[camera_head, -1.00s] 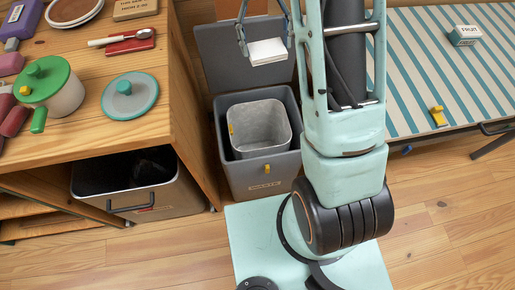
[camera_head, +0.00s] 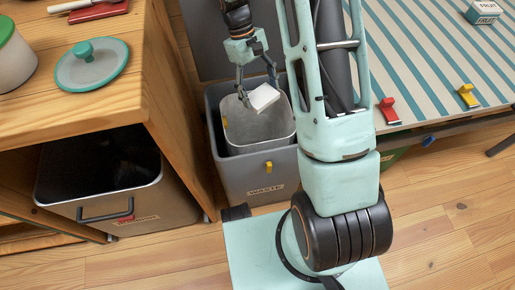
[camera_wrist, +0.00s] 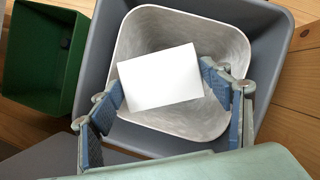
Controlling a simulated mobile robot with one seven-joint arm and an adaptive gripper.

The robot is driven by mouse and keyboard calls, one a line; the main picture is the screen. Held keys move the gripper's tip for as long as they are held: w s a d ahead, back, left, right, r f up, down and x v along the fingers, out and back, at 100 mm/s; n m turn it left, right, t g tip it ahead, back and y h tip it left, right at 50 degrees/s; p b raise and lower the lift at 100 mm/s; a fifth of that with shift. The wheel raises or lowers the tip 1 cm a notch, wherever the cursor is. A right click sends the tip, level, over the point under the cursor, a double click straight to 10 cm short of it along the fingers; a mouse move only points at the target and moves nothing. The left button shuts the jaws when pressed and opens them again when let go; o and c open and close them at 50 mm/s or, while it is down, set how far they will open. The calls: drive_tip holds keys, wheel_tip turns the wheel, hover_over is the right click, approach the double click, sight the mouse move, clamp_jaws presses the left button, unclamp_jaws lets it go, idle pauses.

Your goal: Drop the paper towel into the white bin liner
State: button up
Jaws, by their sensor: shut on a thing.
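My gripper (camera_head: 258,88) is shut on a white folded paper towel (camera_head: 263,97). In the wrist view the towel (camera_wrist: 160,78) is tilted between the two blue finger pads, over the bin's opening. The light grey-white liner (camera_head: 258,139) stands inside a grey waste bin (camera_head: 235,178) with its lid raised behind. In the wrist view the liner (camera_wrist: 232,40) looks empty where I can see into it; the towel hides part of its floor. I cannot tell exactly how high the towel is above the liner's rim.
A wooden counter (camera_head: 120,100) with a teal-rimmed lid (camera_head: 91,65) stands to the left, above a metal bin (camera_head: 170,205). A striped table (camera_head: 430,60) with red and yellow clips is to the right. A green bin (camera_wrist: 38,60) stands beside the waste bin.

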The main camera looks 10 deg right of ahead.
drive_tip(key=shift+f+b, duration=2.4)
drive_tip(key=shift+f, duration=0.6)
drive_tip(key=o, duration=1.3)
drive_tip(key=shift+r, duration=0.1)
wheel_tip(320, 180, up, 10)
